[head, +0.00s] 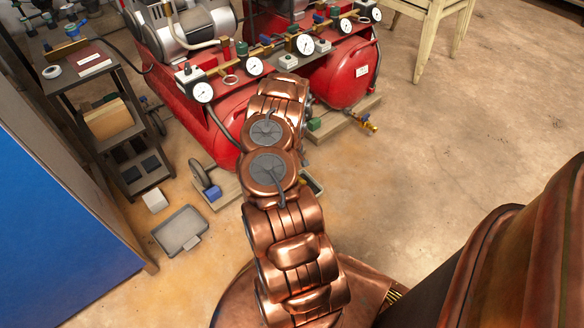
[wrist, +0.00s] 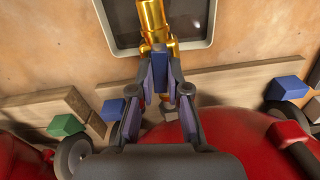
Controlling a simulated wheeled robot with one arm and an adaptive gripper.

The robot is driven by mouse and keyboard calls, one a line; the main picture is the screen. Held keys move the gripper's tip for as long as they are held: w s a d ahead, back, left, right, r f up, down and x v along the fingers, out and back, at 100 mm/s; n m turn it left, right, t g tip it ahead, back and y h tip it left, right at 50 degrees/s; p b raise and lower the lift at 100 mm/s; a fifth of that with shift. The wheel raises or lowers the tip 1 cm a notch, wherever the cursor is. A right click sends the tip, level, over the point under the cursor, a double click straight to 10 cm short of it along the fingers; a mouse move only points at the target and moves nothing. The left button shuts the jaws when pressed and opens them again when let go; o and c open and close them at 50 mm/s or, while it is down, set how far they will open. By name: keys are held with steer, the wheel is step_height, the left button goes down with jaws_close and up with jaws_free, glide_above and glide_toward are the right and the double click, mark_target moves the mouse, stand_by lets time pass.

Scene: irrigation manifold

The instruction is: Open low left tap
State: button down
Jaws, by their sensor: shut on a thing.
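The low tap's brass body (wrist: 153,18) shows at the top of the wrist view, over a shallow tray with a dark inside (wrist: 120,22). My gripper (wrist: 160,62) is closed in just below the brass body, at the tap. A narrow bluish piece, which looks like the tap's handle, sits between the fingertips; the fingers hide much of it, and I cannot tell how far it is turned. In the head view my copper arm covers the gripper and nearly all of this tap.
The red tank (wrist: 215,130) is close around the gripper. Wheels (wrist: 74,157) (wrist: 290,110), coloured blocks (wrist: 112,109) and planks (wrist: 225,84) flank it. Another brass tap (head: 367,125) is on the right tank (head: 342,75). A grey tray (head: 180,231) lies left; floor is clear at right.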

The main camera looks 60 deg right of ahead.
steer(key=shift+n+b, duration=0.35)
steer(key=shift+n, duration=0.45)
steer(key=shift+w, duration=0.1)
steer(key=c, duration=1.1)
jaws_free()
steer(key=shift+c, duration=0.2)
step_height(320, 180, up, 12)
